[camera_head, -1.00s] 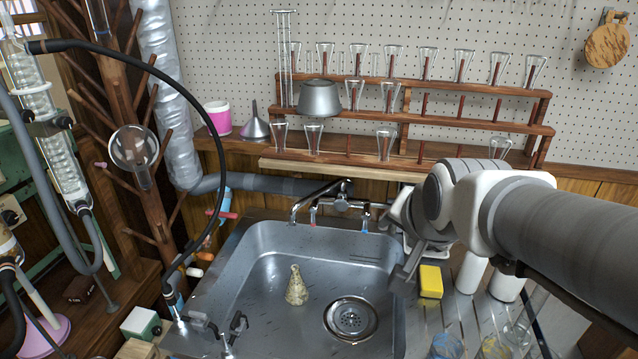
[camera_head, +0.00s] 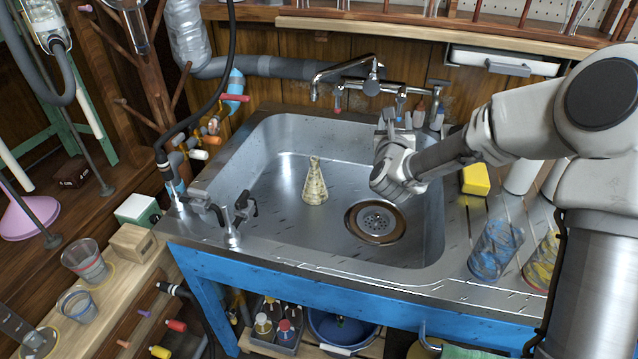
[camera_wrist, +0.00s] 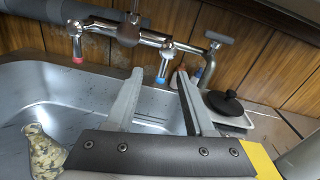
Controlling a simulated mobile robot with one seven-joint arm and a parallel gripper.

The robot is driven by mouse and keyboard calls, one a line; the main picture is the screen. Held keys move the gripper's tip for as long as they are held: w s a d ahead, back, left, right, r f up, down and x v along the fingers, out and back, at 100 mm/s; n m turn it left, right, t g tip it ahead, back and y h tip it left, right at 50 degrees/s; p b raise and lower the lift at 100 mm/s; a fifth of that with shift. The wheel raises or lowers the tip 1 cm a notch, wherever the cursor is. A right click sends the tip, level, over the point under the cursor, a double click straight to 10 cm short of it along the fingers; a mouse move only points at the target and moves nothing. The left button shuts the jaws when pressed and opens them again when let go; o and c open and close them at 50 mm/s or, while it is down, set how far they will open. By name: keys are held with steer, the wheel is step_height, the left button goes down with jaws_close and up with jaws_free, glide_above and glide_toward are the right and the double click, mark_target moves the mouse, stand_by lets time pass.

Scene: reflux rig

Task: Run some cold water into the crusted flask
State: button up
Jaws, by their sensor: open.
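The crusted flask (camera_head: 315,184), a conical flask coated in pale yellowish crust, stands upright in the sink (camera_head: 262,165), left of the drain. It also shows at the lower left of the wrist view (camera_wrist: 43,152). The tap spout (camera_head: 335,72) reaches out from the back wall, behind the flask and not over it. The tap has a red-tipped handle (camera_wrist: 77,52) on the left and a blue-tipped handle (camera_wrist: 163,68) on the right. My gripper (camera_head: 388,116) is open and empty. In the wrist view its fingers (camera_wrist: 158,80) point towards the blue-tipped handle, which appears between their tips.
A yellow sponge (camera_head: 475,179) and stained beakers (camera_head: 495,250) stand on the right drainboard. Small valves (camera_head: 235,218) rise at the sink's front left edge. A black hose (camera_head: 215,100) hangs at left. The sink floor is otherwise clear around the drain (camera_head: 376,222).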

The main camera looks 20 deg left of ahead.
mark_target(399, 110)
steer(key=shift+w+d+f+m+h, duration=0.15)
steer(key=shift+w+f+m+h, duration=0.1)
steer(key=shift+f+m, duration=0.3)
steer(key=shift+w+d+f+m+h, duration=0.15)
steer(key=shift+w+f+m+h, duration=0.1)
steer(key=shift+f+m, duration=0.3)
steer(key=w, duration=0.8)
steer(key=shift+r, duration=0.15)
steer(key=shift+s, duration=0.1)
jaws_close()
